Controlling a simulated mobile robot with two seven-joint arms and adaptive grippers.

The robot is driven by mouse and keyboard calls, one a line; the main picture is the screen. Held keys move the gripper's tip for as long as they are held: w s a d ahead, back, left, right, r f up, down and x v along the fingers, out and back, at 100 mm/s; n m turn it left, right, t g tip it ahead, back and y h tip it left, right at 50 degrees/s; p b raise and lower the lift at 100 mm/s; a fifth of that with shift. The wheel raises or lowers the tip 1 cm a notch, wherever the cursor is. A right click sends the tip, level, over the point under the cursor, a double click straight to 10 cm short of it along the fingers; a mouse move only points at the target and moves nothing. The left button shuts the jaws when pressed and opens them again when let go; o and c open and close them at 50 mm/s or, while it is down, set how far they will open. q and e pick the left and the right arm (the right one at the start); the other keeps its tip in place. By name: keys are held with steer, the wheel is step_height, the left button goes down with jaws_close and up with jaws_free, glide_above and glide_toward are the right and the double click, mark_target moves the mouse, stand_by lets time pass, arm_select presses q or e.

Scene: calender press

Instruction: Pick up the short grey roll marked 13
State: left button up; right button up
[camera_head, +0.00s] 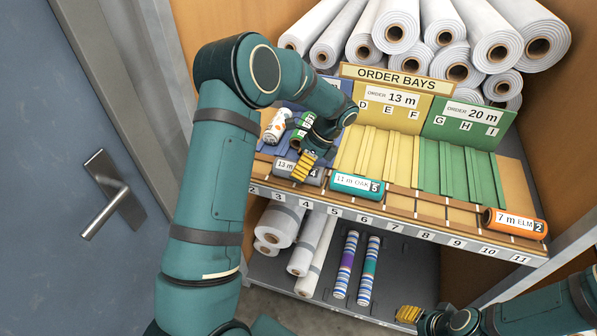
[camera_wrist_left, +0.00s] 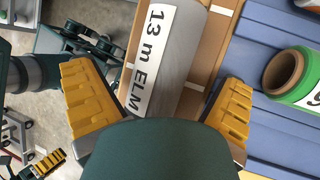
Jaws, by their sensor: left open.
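The short grey roll (camera_head: 316,178) has a white label reading 13 m and lies on the slotted front ledge, near slots 3 and 4. In the left wrist view the grey roll (camera_wrist_left: 188,58) shows its label, 13 m ELM. My left gripper (camera_head: 306,165) is just above this roll and partly hides it. In the left wrist view its yellow fingers (camera_wrist_left: 157,82) are spread wide, one on each side of the roll's near end, with nothing held. My right gripper (camera_head: 408,314) is low at the bottom right, away from the roll; its opening is unclear.
A teal roll (camera_head: 356,186), 11 m OAK, lies just right on the same ledge. An orange roll (camera_head: 515,223), 7 m ELM, lies further right. A white patterned roll (camera_head: 277,127) and a green roll (camera_wrist_left: 296,76) are in the blue bay. Yellow and green bays look empty.

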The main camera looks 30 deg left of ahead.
arm_select(q)
steer(key=shift+s+f, duration=0.1)
steer(key=shift+f, duration=0.05)
steer(key=c, duration=1.4)
